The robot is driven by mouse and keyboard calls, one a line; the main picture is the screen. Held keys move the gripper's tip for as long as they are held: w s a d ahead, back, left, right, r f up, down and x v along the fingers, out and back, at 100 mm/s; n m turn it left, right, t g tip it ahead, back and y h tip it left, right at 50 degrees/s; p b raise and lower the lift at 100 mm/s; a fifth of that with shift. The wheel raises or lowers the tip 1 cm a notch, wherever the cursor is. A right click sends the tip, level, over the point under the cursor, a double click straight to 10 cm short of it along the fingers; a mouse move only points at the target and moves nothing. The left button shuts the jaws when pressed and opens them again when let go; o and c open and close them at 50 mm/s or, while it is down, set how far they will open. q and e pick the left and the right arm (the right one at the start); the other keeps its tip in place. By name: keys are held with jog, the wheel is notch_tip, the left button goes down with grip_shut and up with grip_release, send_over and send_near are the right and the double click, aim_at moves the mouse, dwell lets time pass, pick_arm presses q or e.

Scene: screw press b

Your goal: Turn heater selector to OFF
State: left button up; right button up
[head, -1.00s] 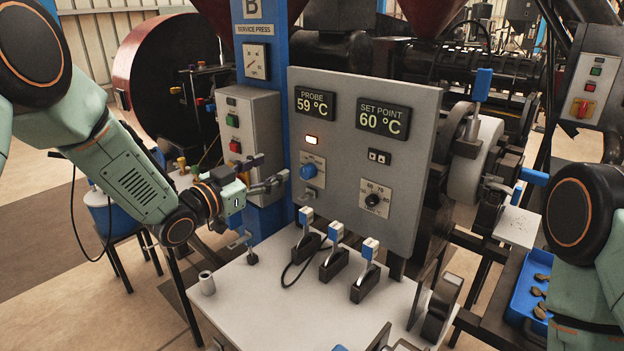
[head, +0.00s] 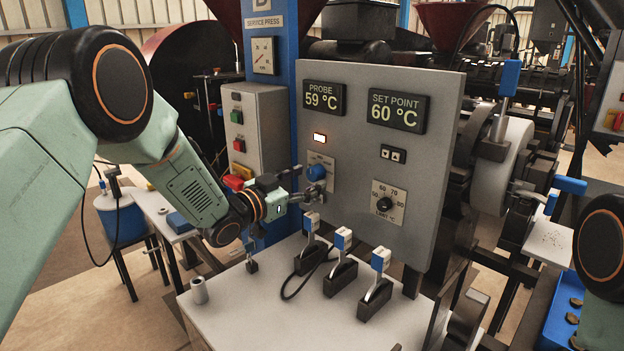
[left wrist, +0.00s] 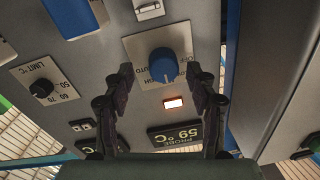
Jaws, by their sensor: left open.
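The heater selector is a blue round knob (head: 317,172) on a pale label plate at the left of the grey control panel (head: 440,110). It also shows in the left wrist view (left wrist: 163,65), where the picture is upside down and the plate's lettering is partly covered. I cannot tell which mark the knob points at. My left gripper (head: 308,187) is open right by the knob. In the left wrist view its two fingers (left wrist: 161,80) stand on either side of the knob, with visible gaps.
The panel reads PROBE 59 °C (head: 324,98) and SET POINT 60 °C (head: 397,111). An amber lamp (head: 320,138) is lit above the selector. A black limit knob (head: 384,204) sits lower right. Three blue-and-white levers (head: 343,240) stand on the table below.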

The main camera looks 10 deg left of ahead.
pick_arm(q)
jog(key=shift+w+d+f, duration=0.15)
jog(key=shift+w+d, duration=0.25)
jog(key=shift+w, duration=0.45)
jog(key=shift+s+a, duration=0.1)
jog(key=shift+a, duration=0.3)
jog(key=shift+d+r, duration=0.2)
jog(key=shift+d, duration=0.1)
jog(key=shift+w+d+f, duration=0.15)
jog(key=shift+w+d, duration=0.05)
jog(key=shift+w, duration=0.05)
jog(key=shift+c, duration=1.2)
jog(key=shift+s+a, duration=0.1)
jog(key=shift+a, duration=0.25)
jog(key=c, duration=0.3)
jog(key=shift+d+r, duration=0.1)
jog(key=shift+r, duration=0.1)
jog(key=c, duration=0.6)
